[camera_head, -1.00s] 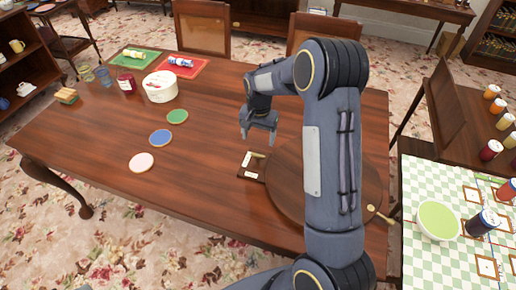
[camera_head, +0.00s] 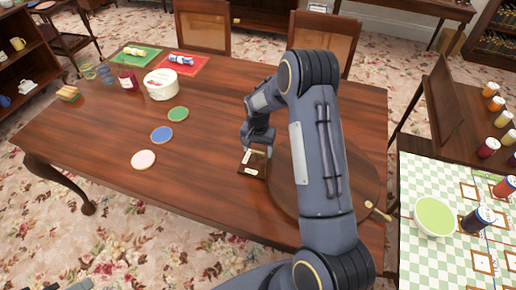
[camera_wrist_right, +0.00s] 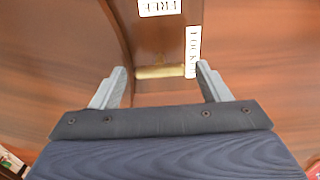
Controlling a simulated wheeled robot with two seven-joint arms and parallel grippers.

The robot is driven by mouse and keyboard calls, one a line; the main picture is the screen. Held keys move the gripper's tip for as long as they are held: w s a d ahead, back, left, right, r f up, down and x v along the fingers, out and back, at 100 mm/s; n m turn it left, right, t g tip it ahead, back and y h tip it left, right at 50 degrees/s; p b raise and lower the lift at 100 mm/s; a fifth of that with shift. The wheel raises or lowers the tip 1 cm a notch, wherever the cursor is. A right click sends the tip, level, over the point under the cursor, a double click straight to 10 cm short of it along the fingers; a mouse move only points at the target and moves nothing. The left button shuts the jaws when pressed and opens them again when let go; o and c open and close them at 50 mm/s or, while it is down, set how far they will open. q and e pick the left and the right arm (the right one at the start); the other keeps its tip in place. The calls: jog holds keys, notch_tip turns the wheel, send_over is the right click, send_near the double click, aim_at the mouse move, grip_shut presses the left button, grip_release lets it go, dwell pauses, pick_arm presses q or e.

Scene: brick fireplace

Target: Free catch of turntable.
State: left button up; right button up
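The turntable (camera_head: 283,182) is a round dark wooden disc at the table's right, partly hidden behind my right arm. The catch plate (camera_head: 251,170) lies beside its left edge, with two white labels. In the right wrist view a brass lever (camera_wrist_right: 165,71) lies crosswise on the plate. The FREE label (camera_wrist_right: 160,7) is above it and the LOCK label (camera_wrist_right: 194,50) is near its right end. My right gripper (camera_head: 257,146) is low over the catch. In the wrist view its open fingers (camera_wrist_right: 160,76) stand at either end of the lever. Grey parts at the head view's bottom left may be my left gripper.
Pink, blue and green coasters (camera_head: 161,135) lie left of the catch. A peg (camera_head: 378,211) sticks out at the turntable's right edge. The table's front left is clear.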

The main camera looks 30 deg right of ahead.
jog(key=c, duration=0.8)
jog(key=shift+c, duration=0.2)
jog(key=n+b, duration=0.2)
jog(key=shift+f+n, duration=0.2)
jog(key=shift+n, duration=0.2)
jog(key=n+b, duration=0.3)
jog(key=n, duration=0.1)
jog(key=shift+n, duration=0.3)
jog(key=n+b, duration=0.1)
jog(key=n, duration=0.4)
jog(key=shift+r+b, duration=0.1)
jog(key=shift+b, duration=0.3)
jog(key=n, duration=0.5)
jog(key=shift+r+b, duration=0.1)
jog(key=shift+b, duration=0.25)
jog(key=shift+n, duration=0.5)
jog(key=o, duration=1)
